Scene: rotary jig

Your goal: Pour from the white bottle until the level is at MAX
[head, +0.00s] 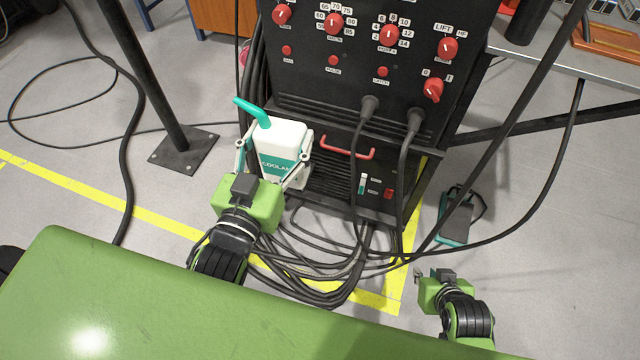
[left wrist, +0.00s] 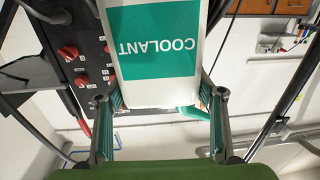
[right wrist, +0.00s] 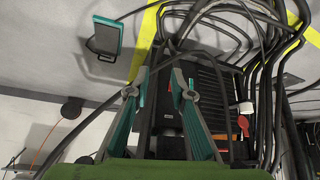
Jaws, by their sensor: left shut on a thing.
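The white bottle (head: 290,134) has a teal COOLANT label and a bent teal spout pointing up-left in the head view. It looks roughly upright. My left gripper (head: 274,146) is shut on its sides, in front of the black machine; the left wrist view shows the label (left wrist: 155,45) between the fingers. A small level gauge (head: 363,183), white above and green below, is on the machine's lower front; its marks are too small to read. A white part below the bottle is mostly hidden. My right gripper (head: 424,276) is open and empty, right of the machine.
The black machine (head: 330,105) carries red knobs, a red handle (head: 348,149) and two plugged cables. Loose cables (head: 310,265) lie on the floor before it. A teal-edged pedal (head: 456,220) lies at right. A black post (head: 150,80) stands at left.

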